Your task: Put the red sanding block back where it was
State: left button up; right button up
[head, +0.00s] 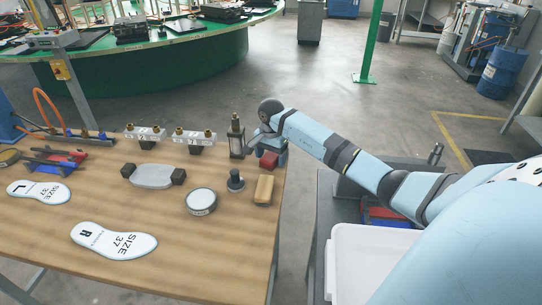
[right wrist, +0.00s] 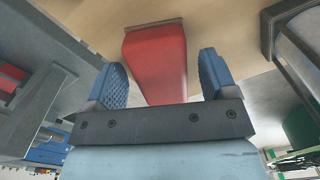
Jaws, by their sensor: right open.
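The red sanding block (head: 268,160) is at the right edge of the wooden table, beside a dark lantern-like bottle and behind a tan block. In the right wrist view, the red block (right wrist: 155,60) has a brownish strip at its far end, against the tabletop. My right gripper (head: 267,144) is at the block, reaching in from the right. In the right wrist view my right gripper (right wrist: 164,75) is open, with one blue finger on each side of the red block and visible gaps to it. My left gripper is not in view.
The wooden table (head: 150,205) also holds a tan block (head: 264,190), a small dark knobbed weight (head: 235,181), a round tin (head: 201,202), a dark bottle (head: 236,138) and two insoles. A white bin (head: 345,232) stands right of the table. The table's front right is clear.

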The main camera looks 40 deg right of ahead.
aim_at(271, 155)
notch_tip(271, 155, up, 12)
dwell(0.4)
dwell(0.5)
